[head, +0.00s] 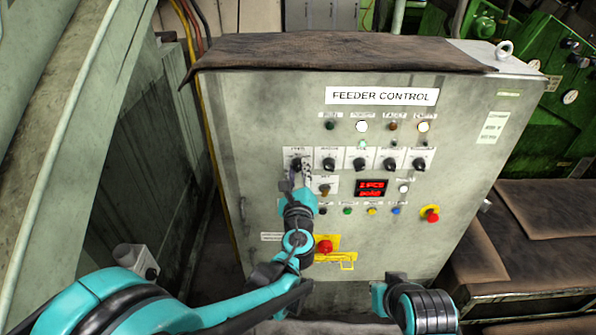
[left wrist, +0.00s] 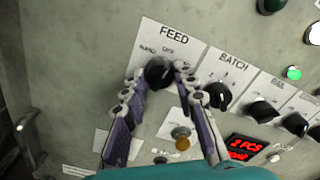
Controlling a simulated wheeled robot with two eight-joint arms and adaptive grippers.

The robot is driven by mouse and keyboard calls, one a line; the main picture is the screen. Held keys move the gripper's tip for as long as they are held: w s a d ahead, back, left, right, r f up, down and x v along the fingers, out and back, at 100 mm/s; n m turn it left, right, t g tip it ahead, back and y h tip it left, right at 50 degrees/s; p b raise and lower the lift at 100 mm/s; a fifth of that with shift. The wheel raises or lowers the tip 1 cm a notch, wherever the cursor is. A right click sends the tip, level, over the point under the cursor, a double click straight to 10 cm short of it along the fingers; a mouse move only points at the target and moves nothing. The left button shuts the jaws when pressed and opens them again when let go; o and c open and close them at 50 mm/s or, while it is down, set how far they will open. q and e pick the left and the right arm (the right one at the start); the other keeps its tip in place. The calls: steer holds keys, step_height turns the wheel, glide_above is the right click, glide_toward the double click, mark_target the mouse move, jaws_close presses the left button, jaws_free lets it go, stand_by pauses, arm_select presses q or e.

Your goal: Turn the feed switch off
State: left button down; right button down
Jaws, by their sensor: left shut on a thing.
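The feed switch (left wrist: 158,73) is a black rotary knob on a white plate labelled FEED, with position words above it. It is the leftmost knob in its row on the grey control panel and also shows in the head view (head: 297,162). My left gripper (left wrist: 161,70) has one finger on each side of the knob and is shut on it. In the head view the left gripper (head: 301,172) reaches up to the knob from below. The fingers partly cover the plate, and I cannot tell which position the knob points to. My right arm is at the bottom, but its fingers do not show.
The BATCH knob (left wrist: 217,95) sits close to the right finger, with several more knobs beyond. Below are an amber-topped switch (left wrist: 181,136), a red display (head: 371,187), coloured buttons and a red knob on yellow (head: 324,246). A red emergency button (head: 431,214) is at right.

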arm_select(q)
steer(key=shift+n, duration=1)
steer(key=c, duration=1.2)
jaws_free()
steer(key=shift+s, duration=0.1)
steer(key=s, duration=1.1)
steer(key=shift+s, duration=0.4)
